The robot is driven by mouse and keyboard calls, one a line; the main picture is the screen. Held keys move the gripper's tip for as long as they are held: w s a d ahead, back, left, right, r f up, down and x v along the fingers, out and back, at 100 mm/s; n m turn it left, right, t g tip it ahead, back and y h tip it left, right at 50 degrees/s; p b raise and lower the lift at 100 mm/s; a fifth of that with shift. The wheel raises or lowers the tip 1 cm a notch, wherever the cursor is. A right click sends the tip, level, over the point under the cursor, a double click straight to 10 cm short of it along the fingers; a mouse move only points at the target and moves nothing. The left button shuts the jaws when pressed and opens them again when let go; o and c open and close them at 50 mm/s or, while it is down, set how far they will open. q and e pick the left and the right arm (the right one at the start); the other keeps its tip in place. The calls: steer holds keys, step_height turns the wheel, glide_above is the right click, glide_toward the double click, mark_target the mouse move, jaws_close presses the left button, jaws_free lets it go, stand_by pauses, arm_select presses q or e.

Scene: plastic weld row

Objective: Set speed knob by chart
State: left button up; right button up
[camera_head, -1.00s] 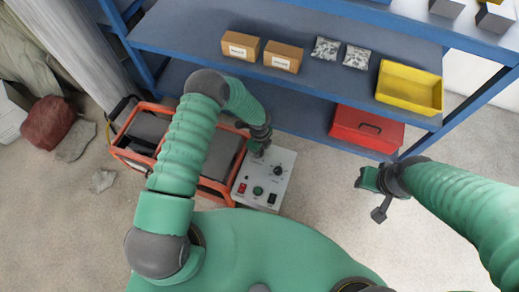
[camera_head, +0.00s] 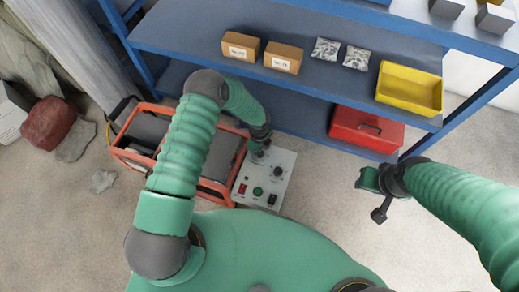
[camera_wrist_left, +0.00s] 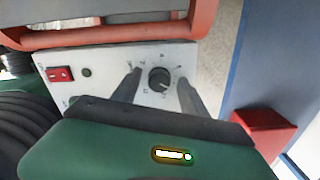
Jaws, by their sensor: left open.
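A light grey control panel (camera_head: 284,160) sits at the right end of an orange-framed machine. It carries a black knob (camera_head: 277,172), a green button (camera_head: 258,191), a red switch (camera_head: 242,188) and a dark switch (camera_head: 272,199). My left gripper (camera_head: 258,152) is over the panel's far left part. In the left wrist view, its fingers (camera_wrist_left: 158,88) are open on either side of a black knob (camera_wrist_left: 159,79) with marks around it; I cannot tell whether they touch it. My right gripper (camera_head: 370,190) hangs over bare floor at the right; its jaw state is unclear. No chart is readable.
The orange-framed machine (camera_head: 120,150) stands left of the panel. A blue shelf (camera_head: 180,32) behind holds two cardboard boxes, two bags, a yellow bin (camera_head: 410,88) and a red toolbox (camera_head: 366,128). Floor right of the panel is clear.

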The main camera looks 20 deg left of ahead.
arm_select(q)
step_height(320, 180, up, 17)
steer(key=p, duration=0.4)
steer(key=shift+f, duration=0.15)
